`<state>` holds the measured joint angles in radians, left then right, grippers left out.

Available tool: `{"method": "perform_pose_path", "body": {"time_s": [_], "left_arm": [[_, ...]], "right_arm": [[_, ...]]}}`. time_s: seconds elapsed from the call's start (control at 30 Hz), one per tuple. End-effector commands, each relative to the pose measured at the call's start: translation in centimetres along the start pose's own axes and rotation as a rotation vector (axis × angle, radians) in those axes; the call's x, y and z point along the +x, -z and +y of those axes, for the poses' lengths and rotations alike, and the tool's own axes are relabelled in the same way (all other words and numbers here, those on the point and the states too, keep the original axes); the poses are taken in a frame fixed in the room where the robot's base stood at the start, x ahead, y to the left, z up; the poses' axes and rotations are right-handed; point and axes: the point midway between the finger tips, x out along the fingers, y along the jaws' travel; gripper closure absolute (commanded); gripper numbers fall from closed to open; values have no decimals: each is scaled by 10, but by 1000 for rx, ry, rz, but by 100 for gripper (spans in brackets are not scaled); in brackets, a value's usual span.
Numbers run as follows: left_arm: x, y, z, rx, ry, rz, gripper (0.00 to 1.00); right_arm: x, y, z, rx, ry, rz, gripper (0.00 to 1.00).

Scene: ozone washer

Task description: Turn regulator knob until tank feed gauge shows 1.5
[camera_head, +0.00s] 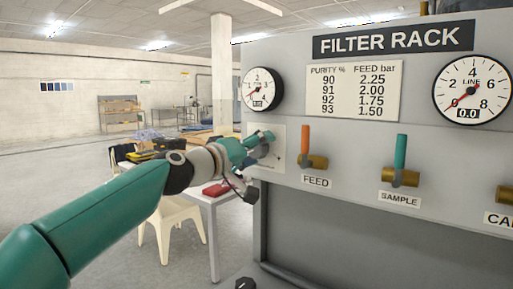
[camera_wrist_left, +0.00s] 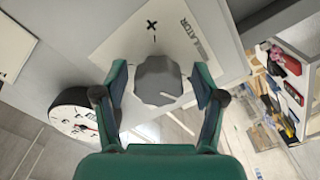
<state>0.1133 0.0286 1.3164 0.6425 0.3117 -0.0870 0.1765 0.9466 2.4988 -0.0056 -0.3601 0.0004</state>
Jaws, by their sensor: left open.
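The regulator knob (camera_wrist_left: 157,80) is a grey faceted knob with a pale mark line, on a light plate (camera_wrist_left: 120,35) lettered "REGULATOR". My left gripper (camera_wrist_left: 160,72) is open, with one finger on each side of the knob and visible gaps between. In the head view my left gripper (camera_head: 262,141) is at the panel's left end and hides most of the knob. A round white gauge (camera_head: 262,89) sits above it; its red needle points to the lower left, but the reading is too small to tell. The gauge also shows in the wrist view (camera_wrist_left: 85,122). My right gripper is not seen.
The filter rack panel (camera_head: 350,155) carries an orange FEED valve handle (camera_head: 305,138), a teal SAMPLE handle (camera_head: 400,152), a purity chart (camera_head: 353,91) and a LINE gauge (camera_head: 472,90). A table (camera_head: 210,198) and white chair (camera_head: 170,225) stand left of the rack.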

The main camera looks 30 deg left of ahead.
Motion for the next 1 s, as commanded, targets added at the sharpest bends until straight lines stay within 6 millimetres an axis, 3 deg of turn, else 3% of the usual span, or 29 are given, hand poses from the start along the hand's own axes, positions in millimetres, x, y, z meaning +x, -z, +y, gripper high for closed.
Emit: {"method": "perform_pose_path", "body": {"time_s": [0.2,0.5,0.57,1.0], "left_arm": [[0,0,0,0,0,0,34],[0,0,0,1,0,-1,84],[1,3,-4,0,2,0,91],[0,-2,-2,90,1,-1,91]], "right_arm": [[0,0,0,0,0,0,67],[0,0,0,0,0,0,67],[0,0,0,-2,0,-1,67],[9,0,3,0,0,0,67]]}}
